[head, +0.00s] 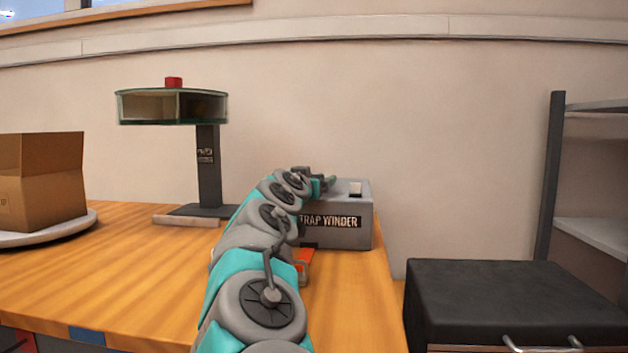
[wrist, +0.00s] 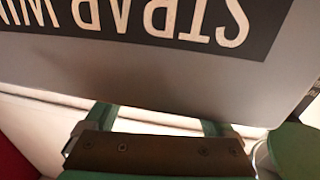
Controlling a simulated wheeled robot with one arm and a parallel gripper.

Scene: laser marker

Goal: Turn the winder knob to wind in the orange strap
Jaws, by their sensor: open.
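The grey strap winder box (head: 345,237) stands on the wooden table, with a black label on its front. Its face (wrist: 150,75) fills the upper wrist view, where the label reads upside down. The orange strap (head: 306,257) shows as a short piece on the table in front of the winder, partly covered by my arm. My gripper (head: 320,180) is at the upper left of the winder, its end small in the head view. In the wrist view its two fingers stand apart (wrist: 160,120) with nothing seen between them. I cannot make out the winder knob in either view.
A dark stand with a round glass-sided top (head: 172,107) and a red block on it is at the back left. A cardboard box (head: 42,180) sits on a round white plate at far left. A black cabinet (head: 510,290) and grey shelves (head: 592,235) are at right.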

